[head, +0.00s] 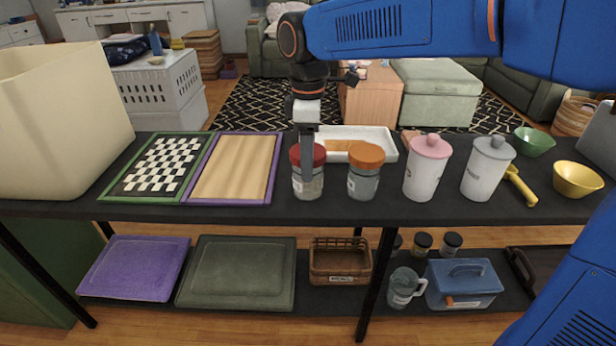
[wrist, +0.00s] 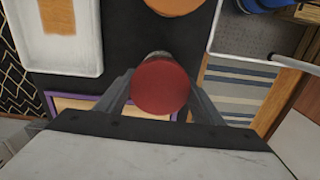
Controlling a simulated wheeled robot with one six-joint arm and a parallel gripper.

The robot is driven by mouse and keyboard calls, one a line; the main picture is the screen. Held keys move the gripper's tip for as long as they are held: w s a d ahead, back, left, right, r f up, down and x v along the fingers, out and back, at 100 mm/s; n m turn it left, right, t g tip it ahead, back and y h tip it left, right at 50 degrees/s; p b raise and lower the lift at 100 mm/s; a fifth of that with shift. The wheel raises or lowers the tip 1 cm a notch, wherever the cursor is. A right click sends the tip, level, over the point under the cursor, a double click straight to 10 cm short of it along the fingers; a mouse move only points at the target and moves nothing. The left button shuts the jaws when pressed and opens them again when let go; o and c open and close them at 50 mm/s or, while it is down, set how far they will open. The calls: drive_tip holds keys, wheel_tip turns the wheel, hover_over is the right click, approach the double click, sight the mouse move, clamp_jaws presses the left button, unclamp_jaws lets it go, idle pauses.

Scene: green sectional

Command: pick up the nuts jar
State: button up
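A glass jar with a red lid (head: 316,184) stands on the dark tabletop (head: 240,212). A similar jar with an orange lid (head: 362,186) stands just right of it. Their labels are too small to read, so I cannot tell which holds nuts. My gripper (head: 307,165) points straight down at the red-lidded jar, one finger in front of it in the head view. In the wrist view the red lid (wrist: 161,88) lies between my two spread fingers (wrist: 161,90). The fingers look open around the jar; contact is hard to judge. The jar appears to rest on the table.
A white tray (head: 390,143) lies behind the jars. A pink-lidded canister (head: 425,178) and a grey-lidded canister (head: 484,177) stand to the right. A purple-framed board (head: 276,165) lies close on the left, with a checkered board (head: 158,167) beyond.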

drive_tip(key=c, duration=0.4)
drive_tip(key=shift+r, duration=0.1)
wheel_tip(320, 180, up, 18)
drive_tip(key=n, duration=0.5)
drive_tip(key=shift+n, duration=0.4)
